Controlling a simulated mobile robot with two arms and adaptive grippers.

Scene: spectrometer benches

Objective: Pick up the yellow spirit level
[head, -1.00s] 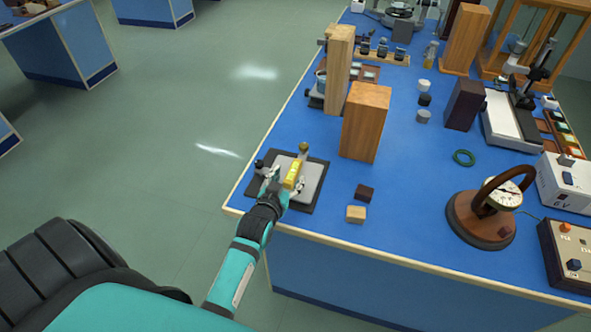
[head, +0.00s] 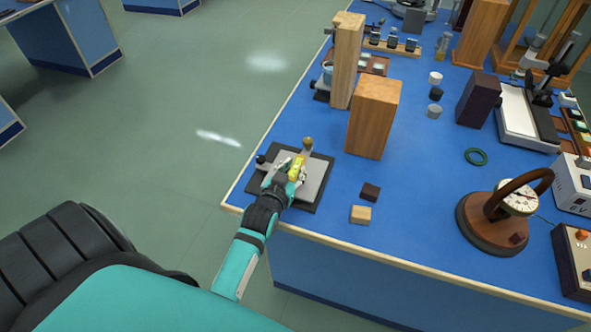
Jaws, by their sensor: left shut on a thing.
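The yellow spirit level (head: 297,167) is a small yellow bar over a grey levelling plate on a dark base (head: 317,190) at the near left corner of the blue bench. My left gripper (head: 292,176) is shut on the spirit level, its fingers on either side of it. I cannot tell whether the level touches the plate or is just above it. The gripper hides part of the level and of the plate. My right gripper is not in view.
A tall wooden block (head: 373,116) stands just behind the plate. A dark cube (head: 370,191) and a light wooden cube (head: 360,214) lie to its right. A round dial instrument with a curved handle (head: 490,222) stands further right.

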